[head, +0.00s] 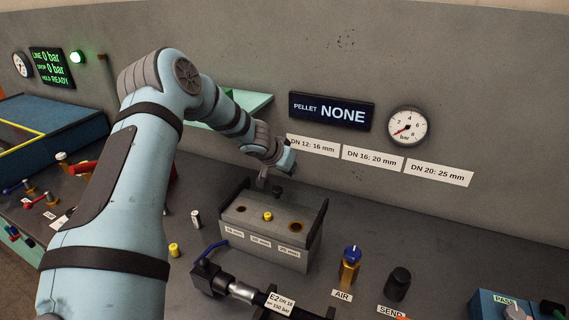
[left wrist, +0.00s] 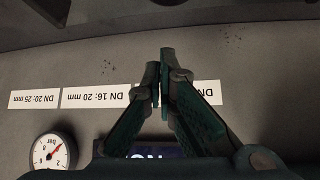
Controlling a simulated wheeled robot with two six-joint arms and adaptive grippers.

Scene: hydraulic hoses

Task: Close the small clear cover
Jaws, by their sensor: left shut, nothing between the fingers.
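I cannot make out a clear cover for certain in either view. A grey block (head: 240,229) with labelled holes stands on the bench, with dark upright side plates. A small yellow plug sits in its middle hole. My left gripper (head: 264,184) is above the block's back left part, partly hidden by its own wrist. In the left wrist view the left gripper (left wrist: 157,72) is shut and empty, its fingers against the grey wall behind. My right gripper is in neither view.
A brass air valve (head: 349,268) with a blue top and a black send knob (head: 397,281) stand right of the block. A hose labelled E2 (head: 283,301) lies in front. A pressure gauge (head: 407,126) and a pellet display (head: 331,111) reading NONE are on the wall.

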